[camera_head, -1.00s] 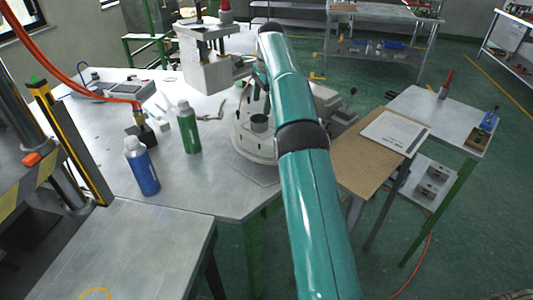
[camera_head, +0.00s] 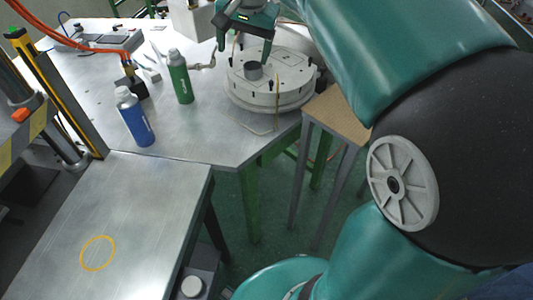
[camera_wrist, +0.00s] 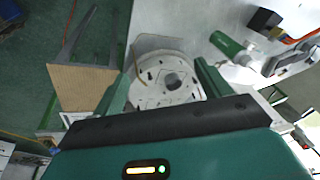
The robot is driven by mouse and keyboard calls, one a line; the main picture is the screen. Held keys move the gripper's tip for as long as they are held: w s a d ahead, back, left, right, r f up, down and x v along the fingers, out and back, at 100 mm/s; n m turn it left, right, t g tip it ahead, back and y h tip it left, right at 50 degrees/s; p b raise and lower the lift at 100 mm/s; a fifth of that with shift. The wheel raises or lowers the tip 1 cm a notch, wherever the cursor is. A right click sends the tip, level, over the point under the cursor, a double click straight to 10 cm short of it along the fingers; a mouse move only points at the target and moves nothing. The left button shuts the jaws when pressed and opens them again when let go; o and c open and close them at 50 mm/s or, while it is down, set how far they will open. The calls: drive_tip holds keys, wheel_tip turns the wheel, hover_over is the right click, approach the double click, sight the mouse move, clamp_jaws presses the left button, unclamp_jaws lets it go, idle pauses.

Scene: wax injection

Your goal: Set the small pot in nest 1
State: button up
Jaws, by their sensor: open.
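A small grey cylinder, which looks like the small pot (camera_head: 253,71), stands upright on top of a round white turntable (camera_head: 285,99) at the table's right corner. In the wrist view the pot (camera_wrist: 173,80) lies between my two fingers, farther off from the camera. My gripper (camera_head: 244,50) is open and empty above the turntable, its fingers apart on either side of the pot's line. I see no contact with the pot. Dark pegs and small slots mark the turntable's top (camera_wrist: 150,98). I cannot read any nest number.
A green bottle (camera_head: 180,78) and a blue bottle (camera_head: 134,118) stand left of the turntable. A brown board (camera_head: 338,115) lies to its right. A nearer metal table (camera_head: 140,220) is bare except for a yellow ring (camera_head: 97,253). A yellow-black post (camera_head: 55,90) stands at left.

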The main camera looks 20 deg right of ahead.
drive_tip(key=s+a+f+n+t, duration=0.1)
drive_tip(key=s+f, duration=0.4)
drive_tip(key=s, duration=0.5)
drive_tip(key=s+a+f+n+t, duration=0.1)
drive_tip(key=s+a+f+n, duration=0.2)
drive_tip(key=s+f+n, duration=0.3)
drive_tip(key=s, duration=0.4)
drive_tip(key=shift+s+f+n, duration=0.15)
drive_tip(key=shift+s+n, duration=0.15)
